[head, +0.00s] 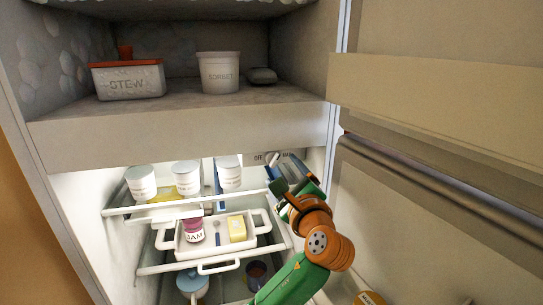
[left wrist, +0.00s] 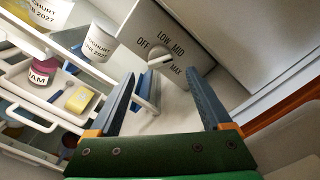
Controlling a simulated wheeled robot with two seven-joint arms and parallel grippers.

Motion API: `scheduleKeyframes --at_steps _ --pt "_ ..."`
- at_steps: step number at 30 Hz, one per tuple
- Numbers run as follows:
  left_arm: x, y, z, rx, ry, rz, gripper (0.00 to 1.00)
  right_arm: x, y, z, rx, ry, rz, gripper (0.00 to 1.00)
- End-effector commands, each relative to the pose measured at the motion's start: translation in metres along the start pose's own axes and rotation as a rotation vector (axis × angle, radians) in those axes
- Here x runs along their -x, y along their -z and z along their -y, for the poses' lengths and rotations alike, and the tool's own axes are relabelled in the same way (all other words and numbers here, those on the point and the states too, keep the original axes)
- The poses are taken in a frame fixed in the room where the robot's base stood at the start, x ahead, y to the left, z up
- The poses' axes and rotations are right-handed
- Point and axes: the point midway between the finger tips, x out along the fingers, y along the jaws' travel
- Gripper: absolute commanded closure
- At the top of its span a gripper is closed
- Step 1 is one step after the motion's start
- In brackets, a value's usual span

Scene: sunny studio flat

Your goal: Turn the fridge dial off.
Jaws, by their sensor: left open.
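The fridge dial is a small pale knob (left wrist: 160,61) on a grey panel (left wrist: 150,22) marked OFF, LOW, MID and MAX. Its bar lies slantwise; I cannot tell for sure which mark it points to. In the head view the dial (head: 271,157) is at the top of the lower compartment, partly hidden behind my gripper. My left gripper (head: 285,172) is open and empty just in front of and below the dial. In the left wrist view the dial shows beyond the gap between the fingertips (left wrist: 159,72), apart from them. My right gripper is out of view.
Several yoghurt tubs (head: 187,178) stand on the upper shelf, left of my gripper. Below is a white tray (head: 205,262) with a jam jar (head: 193,230) and a yellow block (head: 237,229). The open fridge door (head: 440,225) stands close on the right.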

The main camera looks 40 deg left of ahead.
Motion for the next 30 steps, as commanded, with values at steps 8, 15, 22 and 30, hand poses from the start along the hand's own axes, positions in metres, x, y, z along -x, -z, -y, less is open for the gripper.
scheduleKeyframes --at_steps 8,15,22,30 --pt "-0.053 0.0 -0.001 -0.003 -0.002 0.003 0.18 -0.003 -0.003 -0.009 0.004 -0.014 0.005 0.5" --pt "-0.065 0.0 -0.001 0.0 -0.001 0.0 0.18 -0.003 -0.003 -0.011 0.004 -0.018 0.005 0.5" --pt "-0.064 0.0 -0.001 0.0 -0.001 0.0 0.53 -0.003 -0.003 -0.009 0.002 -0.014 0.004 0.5" --pt "-0.064 0.0 -0.001 0.001 -0.001 0.0 1.0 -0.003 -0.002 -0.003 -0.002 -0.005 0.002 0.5"
